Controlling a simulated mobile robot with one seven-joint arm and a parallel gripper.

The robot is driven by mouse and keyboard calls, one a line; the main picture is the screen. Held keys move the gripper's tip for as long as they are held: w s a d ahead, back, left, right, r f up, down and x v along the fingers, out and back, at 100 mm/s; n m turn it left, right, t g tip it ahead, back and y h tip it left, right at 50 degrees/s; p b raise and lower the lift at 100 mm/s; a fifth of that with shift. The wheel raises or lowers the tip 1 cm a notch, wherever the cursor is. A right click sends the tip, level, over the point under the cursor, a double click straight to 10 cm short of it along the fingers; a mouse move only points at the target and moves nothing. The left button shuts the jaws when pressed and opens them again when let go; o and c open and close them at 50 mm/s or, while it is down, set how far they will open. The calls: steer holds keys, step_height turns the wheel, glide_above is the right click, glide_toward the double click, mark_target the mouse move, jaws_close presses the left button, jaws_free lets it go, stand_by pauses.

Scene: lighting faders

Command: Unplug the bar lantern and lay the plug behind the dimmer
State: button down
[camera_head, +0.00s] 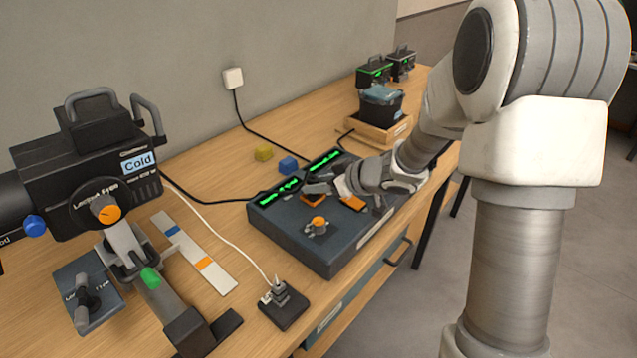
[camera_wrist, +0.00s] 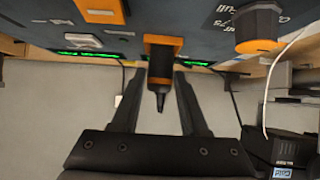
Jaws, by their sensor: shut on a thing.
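My gripper (camera_head: 320,186) is over the blue-grey dimmer box (camera_head: 300,243). In the wrist view my gripper (camera_wrist: 160,84) is shut on an orange-and-black handle (camera_wrist: 162,46) at the dimmer's face; its orange part also shows in the head view (camera_head: 312,199). A large black lantern (camera_head: 95,165) labelled "Cold" stands at the left. A white cable runs from near it to a small plug (camera_head: 279,291) in a dark socket block (camera_head: 290,310), apart from my gripper. I cannot tell which lantern is the bar lantern.
The dimmer carries an orange-topped knob (camera_head: 318,223) and another orange control (camera_head: 353,203). Blue (camera_head: 288,165) and yellow (camera_head: 263,154) blocks lie behind it. Black cables run behind the dimmer. A wooden tray (camera_head: 388,131) with a dark bin stands at the back.

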steer(key=shift+r, duration=0.4)
steer(key=shift+r+p, duration=2)
steer(key=shift+p, duration=0.7)
